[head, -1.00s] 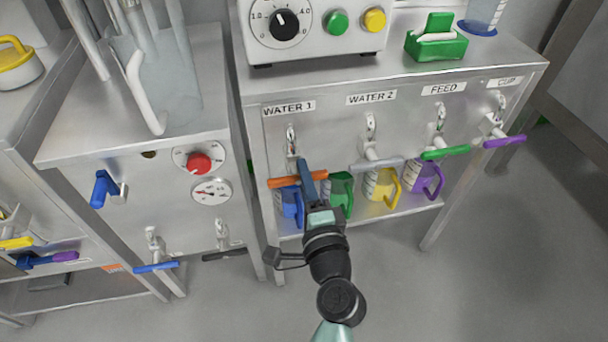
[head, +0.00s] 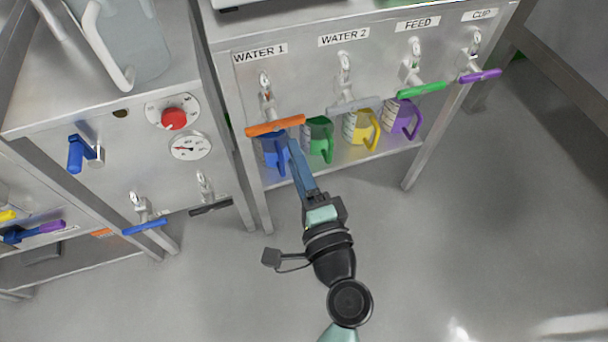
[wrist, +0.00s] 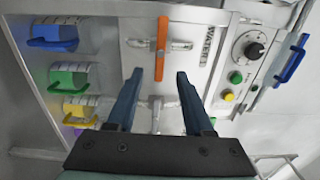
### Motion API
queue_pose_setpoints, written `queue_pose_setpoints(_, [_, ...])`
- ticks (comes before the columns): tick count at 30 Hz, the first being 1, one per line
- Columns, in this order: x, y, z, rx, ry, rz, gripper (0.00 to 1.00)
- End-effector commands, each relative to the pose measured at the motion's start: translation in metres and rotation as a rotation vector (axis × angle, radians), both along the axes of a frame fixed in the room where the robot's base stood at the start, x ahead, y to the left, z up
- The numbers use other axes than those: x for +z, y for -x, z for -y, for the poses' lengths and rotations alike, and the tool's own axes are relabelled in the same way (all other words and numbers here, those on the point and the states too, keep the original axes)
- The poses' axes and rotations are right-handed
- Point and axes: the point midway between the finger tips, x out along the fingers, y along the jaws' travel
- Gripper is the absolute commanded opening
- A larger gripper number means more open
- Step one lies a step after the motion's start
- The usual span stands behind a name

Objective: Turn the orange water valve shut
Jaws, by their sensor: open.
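The orange valve handle (head: 275,125) sits under the WATER 1 label on the steel cabinet front, lying crosswise to its metal tap. My gripper (head: 293,146) is open and empty, its blue fingertips just below the handle's right half in the head view. In the wrist view the orange handle (wrist: 162,50) points along the view, with its lower end between my two fingertips (wrist: 160,74). No finger visibly touches it; the exact depth gap is hard to tell.
To the right are a grey handle (head: 354,105), a green handle (head: 421,89) and a purple handle (head: 480,76). A blue jug (head: 272,150) and other coloured jugs stand on the shelf below. The floor in front is clear.

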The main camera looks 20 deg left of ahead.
Motion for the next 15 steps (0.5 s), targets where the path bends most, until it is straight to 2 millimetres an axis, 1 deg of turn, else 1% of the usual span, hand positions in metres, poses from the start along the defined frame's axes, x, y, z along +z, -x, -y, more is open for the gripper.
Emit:
queue_pose_setpoints(1, [0.000,0.008,0.007,-0.004,0.000,-0.002,0.52])
queue_pose_setpoints(3, [0.000,0.017,0.012,-0.003,0.000,-0.002,0.52])
queue_pose_setpoints(6, [0.000,0.026,0.018,-0.002,0.000,-0.001,0.52])
queue_pose_setpoints(10, [0.000,0.032,0.022,-0.002,0.001,0.001,0.52])
queue_pose_setpoints(15, [0.000,0.033,0.023,-0.001,0.001,0.001,0.52])
